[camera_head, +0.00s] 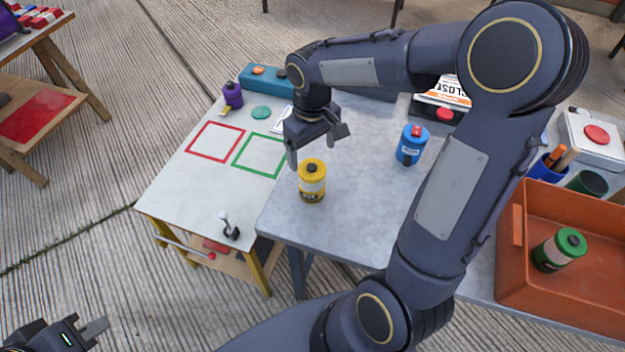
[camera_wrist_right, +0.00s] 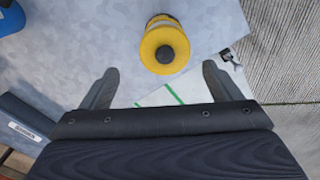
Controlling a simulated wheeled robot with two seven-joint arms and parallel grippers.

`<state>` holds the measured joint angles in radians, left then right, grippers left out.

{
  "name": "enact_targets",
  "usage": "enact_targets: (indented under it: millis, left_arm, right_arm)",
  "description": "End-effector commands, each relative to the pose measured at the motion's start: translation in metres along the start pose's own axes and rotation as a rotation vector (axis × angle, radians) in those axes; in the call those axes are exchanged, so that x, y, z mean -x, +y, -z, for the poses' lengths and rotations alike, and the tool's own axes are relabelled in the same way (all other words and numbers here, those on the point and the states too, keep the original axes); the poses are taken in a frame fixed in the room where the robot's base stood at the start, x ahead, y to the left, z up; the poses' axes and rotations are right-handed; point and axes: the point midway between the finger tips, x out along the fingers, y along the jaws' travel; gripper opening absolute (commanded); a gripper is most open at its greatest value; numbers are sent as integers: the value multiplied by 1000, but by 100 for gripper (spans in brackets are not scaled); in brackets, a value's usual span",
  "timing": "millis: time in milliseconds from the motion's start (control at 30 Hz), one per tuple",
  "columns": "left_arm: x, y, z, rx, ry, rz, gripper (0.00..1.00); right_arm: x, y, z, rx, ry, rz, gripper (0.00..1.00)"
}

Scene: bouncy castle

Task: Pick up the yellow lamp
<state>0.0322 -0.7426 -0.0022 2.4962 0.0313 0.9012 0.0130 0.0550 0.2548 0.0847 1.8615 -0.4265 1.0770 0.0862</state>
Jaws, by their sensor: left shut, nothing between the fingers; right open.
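The yellow lamp (camera_head: 312,181) is a short yellow cylinder with a dark knob on top and a label. It stands upright on the grey table near its left edge. In the right wrist view the lamp (camera_wrist_right: 164,45) shows from above, beyond the fingertips and between their lines. My right gripper (camera_head: 318,143) is open and empty, just above and behind the lamp, apart from it. Its two fingers also show in the right wrist view (camera_wrist_right: 157,88). My left gripper (camera_head: 95,328) is at the lower left corner, shut and empty, far from the lamp.
A blue lamp (camera_head: 411,146) stands to the right on the grey table (camera_head: 355,215). A white table (camera_head: 185,185) with red and green squares, a purple lamp (camera_head: 233,95) and a lever (camera_head: 229,227) adjoins on the left.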

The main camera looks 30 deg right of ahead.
Motion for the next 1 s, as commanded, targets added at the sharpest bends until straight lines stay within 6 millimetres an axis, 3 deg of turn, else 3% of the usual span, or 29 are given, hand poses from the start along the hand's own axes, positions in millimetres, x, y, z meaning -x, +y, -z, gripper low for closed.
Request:
enact_targets:
  millis: [433, 767, 1000]
  left_arm:
    - [1, 0, 0, 0, 0, 0, 0]
    - [1, 0, 0, 0, 0, 0, 0]
    - [1, 0, 0, 0, 0, 0, 0]
  right_arm:
    - [-60, -6, -7, -1, -4, 2, 84]
    - [-66, -6, -7, -2, 1, 1, 84]
    - [-66, -6, -7, -2, 1, 1, 53]
